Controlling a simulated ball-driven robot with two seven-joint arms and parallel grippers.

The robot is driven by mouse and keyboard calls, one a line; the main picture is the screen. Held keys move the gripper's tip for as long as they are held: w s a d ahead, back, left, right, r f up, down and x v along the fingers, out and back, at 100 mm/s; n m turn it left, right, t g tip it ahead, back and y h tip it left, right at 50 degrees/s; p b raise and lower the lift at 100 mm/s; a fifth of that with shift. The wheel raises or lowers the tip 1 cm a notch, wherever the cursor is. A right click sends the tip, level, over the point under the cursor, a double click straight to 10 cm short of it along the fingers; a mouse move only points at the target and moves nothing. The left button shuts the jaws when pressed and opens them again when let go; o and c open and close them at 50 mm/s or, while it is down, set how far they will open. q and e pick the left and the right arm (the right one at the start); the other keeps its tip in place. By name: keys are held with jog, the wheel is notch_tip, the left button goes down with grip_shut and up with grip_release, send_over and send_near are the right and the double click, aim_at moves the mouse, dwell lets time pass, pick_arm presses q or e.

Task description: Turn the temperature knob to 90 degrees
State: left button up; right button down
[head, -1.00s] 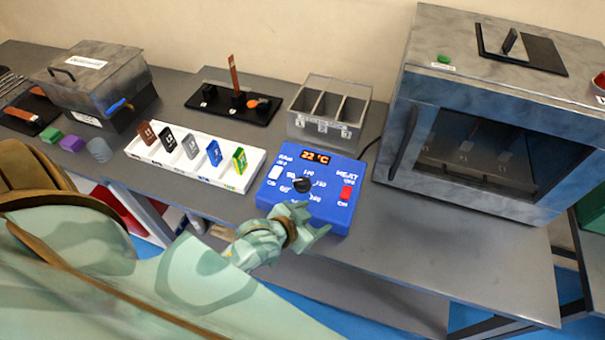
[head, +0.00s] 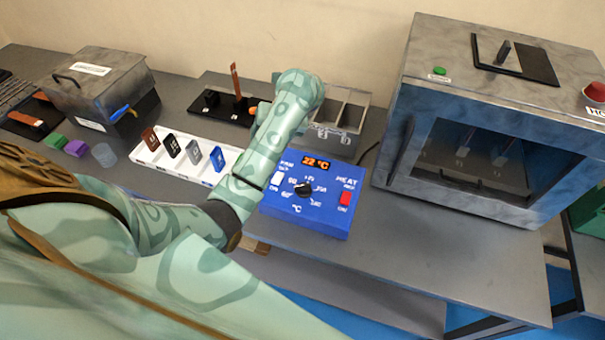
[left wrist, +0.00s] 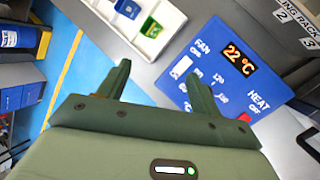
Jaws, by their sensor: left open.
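The blue control box (head: 325,222) stands on the table with a black temperature knob (head: 303,188) in the middle of its dial. I cannot read the knob's pointer surely. The orange display (head: 315,162) reads 22 °C, also in the left wrist view (left wrist: 240,59). My left arm crosses the head view left of the box, and I cannot make out its fingertips there. In the left wrist view my left gripper (left wrist: 160,85) is open with nothing between its fingers. Its right finger overlaps the box (left wrist: 180,93) in the picture and hides the knob.
A grey rack (head: 345,143) stands behind the box. A large oven (head: 400,140) stands to the right. The table right of the box is clear.

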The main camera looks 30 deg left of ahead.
aim_at(303, 185)
pick_arm(q)
jog(key=w+d+r+n+h, duration=0.1)
jog(key=d+h, duration=0.4)
jog(key=d, duration=0.3)
jog(key=shift+h, duration=0.3)
notch_tip(303, 185, down, 15)
jog(key=b, duration=0.8)
jog(key=shift+w+d, duration=0.1)
jog(key=shift+w, duration=0.05)
jog(key=shift+f+b, duration=0.3)
jog(key=shift+f, duration=0.25)
jog(key=c, duration=1)
